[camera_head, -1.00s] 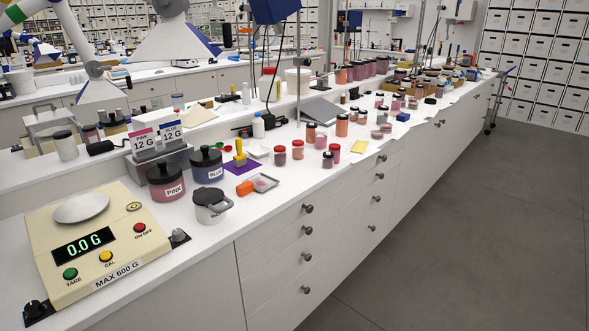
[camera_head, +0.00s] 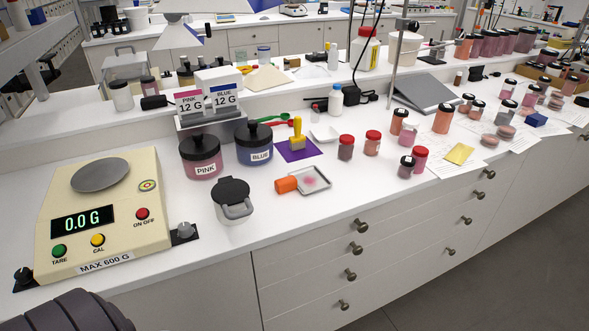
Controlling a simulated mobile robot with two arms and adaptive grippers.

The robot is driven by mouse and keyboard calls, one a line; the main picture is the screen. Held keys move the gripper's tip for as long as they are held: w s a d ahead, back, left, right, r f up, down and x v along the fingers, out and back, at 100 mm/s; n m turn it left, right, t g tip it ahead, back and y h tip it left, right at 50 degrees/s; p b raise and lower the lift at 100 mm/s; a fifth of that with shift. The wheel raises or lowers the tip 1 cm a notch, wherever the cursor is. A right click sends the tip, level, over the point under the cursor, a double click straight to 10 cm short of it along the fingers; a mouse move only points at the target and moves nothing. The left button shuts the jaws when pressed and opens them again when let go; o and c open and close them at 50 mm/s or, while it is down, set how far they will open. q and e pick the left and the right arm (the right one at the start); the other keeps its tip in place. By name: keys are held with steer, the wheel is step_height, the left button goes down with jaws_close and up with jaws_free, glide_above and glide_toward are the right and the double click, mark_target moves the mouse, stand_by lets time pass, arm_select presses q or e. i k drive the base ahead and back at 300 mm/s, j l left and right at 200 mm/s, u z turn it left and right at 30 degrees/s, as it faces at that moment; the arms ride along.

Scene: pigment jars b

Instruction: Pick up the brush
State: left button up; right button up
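A yellow brush (camera_head: 297,135) appears to stand upright on a small purple mat (camera_head: 284,155) on the white bench. It has a narrow handle and a wider lower part. Nothing is touching it from above. A dark grey ribbed part, likely of my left arm, shows at the bottom left corner, far from the brush. No gripper fingers are visible, so neither gripper can be seen.
The jar labelled BLUE (camera_head: 254,147) and the jar labelled PINK (camera_head: 201,159) stand left of the mat. A lidded pot (camera_head: 233,203), an orange item (camera_head: 286,184) and a shallow tray (camera_head: 318,184) are in front. The scale (camera_head: 103,215) is at left; red-lidded jars (camera_head: 346,148) are at right.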

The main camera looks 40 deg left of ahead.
mark_target(297, 142)
steer(key=i+l+u, duration=0.1)
steer(key=i+u, duration=0.2)
steer(key=u, duration=0.2)
steer(key=i+l+u, duration=0.2)
steer(key=u, duration=0.3)
steer(key=i+l+u, duration=0.35)
steer(key=u, duration=0.15)
steer(key=i+l+u, duration=0.2)
steer(key=l+u, duration=0.3)
steer(key=k, duration=0.2)
steer(key=j+u, duration=0.05)
